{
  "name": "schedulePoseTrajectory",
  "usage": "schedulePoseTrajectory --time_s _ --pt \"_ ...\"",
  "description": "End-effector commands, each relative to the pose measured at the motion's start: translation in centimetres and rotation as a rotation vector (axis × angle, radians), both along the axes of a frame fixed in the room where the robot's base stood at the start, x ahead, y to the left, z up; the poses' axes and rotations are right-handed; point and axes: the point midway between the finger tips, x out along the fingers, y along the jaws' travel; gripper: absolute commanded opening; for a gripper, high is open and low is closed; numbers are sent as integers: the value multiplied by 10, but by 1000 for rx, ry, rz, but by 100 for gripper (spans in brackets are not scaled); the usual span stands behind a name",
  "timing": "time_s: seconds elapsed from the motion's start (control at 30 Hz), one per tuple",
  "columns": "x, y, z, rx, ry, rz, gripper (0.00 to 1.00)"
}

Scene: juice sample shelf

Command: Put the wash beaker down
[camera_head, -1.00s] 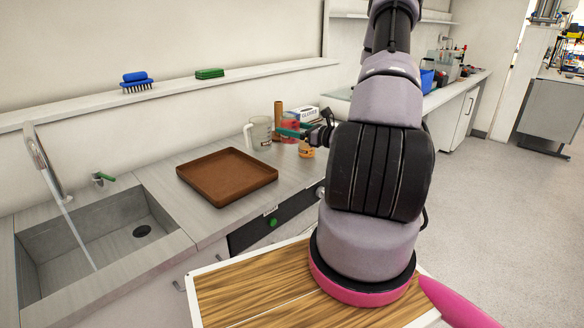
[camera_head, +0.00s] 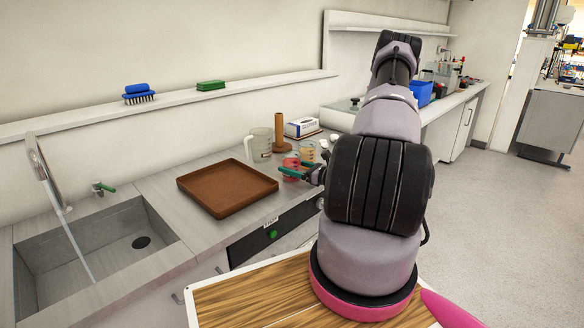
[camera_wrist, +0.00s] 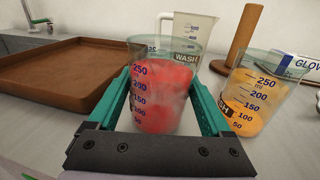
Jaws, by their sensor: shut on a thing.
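My gripper (camera_wrist: 165,105) has green fingers shut on a clear beaker with red contents (camera_wrist: 162,88). The held beaker has blue volume marks and stands upright between the fingers. In the head view the held beaker (camera_head: 291,160) is low over the counter, right of the brown tray. I cannot tell whether its base touches the counter. A second beaker with orange contents (camera_wrist: 256,92) stands to its right, with a partly visible dark label.
A clear jug (camera_head: 260,144) stands behind the held beaker. A wooden post (camera_head: 279,130) and a glove box (camera_head: 301,127) are farther back. The brown tray (camera_head: 199,200) lies to the left, beside the sink (camera_head: 104,255). Bare counter shows between the tray and the beakers.

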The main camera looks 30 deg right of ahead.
Motion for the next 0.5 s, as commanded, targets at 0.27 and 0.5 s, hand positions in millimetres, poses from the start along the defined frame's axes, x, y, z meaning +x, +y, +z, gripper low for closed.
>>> schedulePoseTrajectory --time_s 0.27,0.5 --pt "0 0 -3 1 1 0 100" --pt "0 0 1 -1 -1 0 100"
